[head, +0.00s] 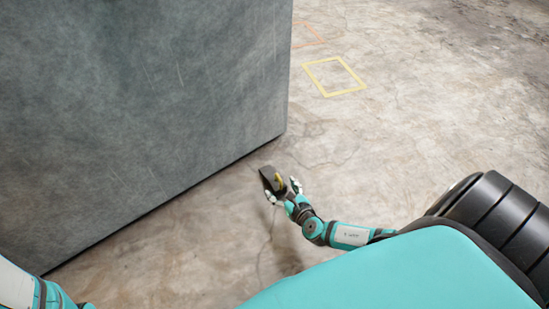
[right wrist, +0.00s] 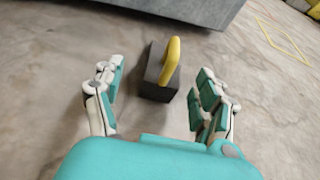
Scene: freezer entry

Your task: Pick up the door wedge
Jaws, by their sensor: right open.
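The door wedge (head: 268,176) is a dark grey block with a yellow handle, lying on the concrete floor close to the grey panel's lower edge. It also shows in the right wrist view (right wrist: 156,76), with its yellow handle on its right side. My right gripper (head: 284,194) is open at the wedge. In the right wrist view its fingers (right wrist: 158,92) stand apart to the left and right, with the near part of the wedge between them and no visible contact. Of my left arm only a part shows at the lower left; its gripper is out of view.
A large grey door-like panel (head: 140,90) stands on the left, its lower edge just beyond the wedge. Yellow (head: 334,76) and orange (head: 308,34) taped outlines mark the floor farther back. The floor to the right of the wedge is clear.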

